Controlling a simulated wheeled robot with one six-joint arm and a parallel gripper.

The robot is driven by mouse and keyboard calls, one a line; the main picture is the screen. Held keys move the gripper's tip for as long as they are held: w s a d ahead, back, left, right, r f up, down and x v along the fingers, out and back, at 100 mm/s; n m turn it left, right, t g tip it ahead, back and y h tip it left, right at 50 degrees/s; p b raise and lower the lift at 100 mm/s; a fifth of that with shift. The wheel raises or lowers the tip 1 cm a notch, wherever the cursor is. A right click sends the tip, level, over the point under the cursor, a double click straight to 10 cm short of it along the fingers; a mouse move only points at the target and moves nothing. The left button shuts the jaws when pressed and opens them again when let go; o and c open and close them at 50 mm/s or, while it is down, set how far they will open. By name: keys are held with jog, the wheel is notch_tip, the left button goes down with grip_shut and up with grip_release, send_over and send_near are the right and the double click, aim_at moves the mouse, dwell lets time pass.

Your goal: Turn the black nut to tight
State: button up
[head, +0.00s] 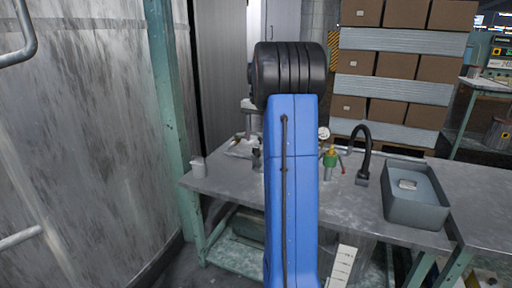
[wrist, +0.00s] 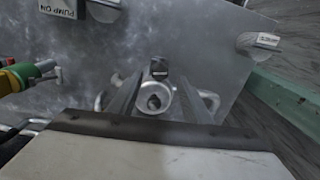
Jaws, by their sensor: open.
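My gripper (wrist: 158,92) is open in the wrist view, with its two dark fingers apart. Between them, seen from above, is a round metal fitting (wrist: 166,105) with a dark opening in its top. A small black piece (wrist: 160,68) sits at its upper edge; I cannot tell whether this is the black nut. The fingers stand on either side of the fitting, and no contact can be made out. In the head view my blue arm hides the gripper and most of the fitting's spot on the grey workbench (head: 352,211).
A green and yellow valve (head: 330,157) with a gauge (head: 323,133) stands right of my arm. Beyond it are a black curved tap (head: 366,150) and a grey basin (head: 415,208). Stacked boxes (head: 397,65) are behind.

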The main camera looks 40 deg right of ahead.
aim_at(256, 148)
jog(key=shift+w+f, duration=0.1)
jog(key=shift+f, duration=2.5)
jog(key=c, duration=1.1)
jog(key=shift+m, duration=1.5)
jog(key=o, duration=1.1)
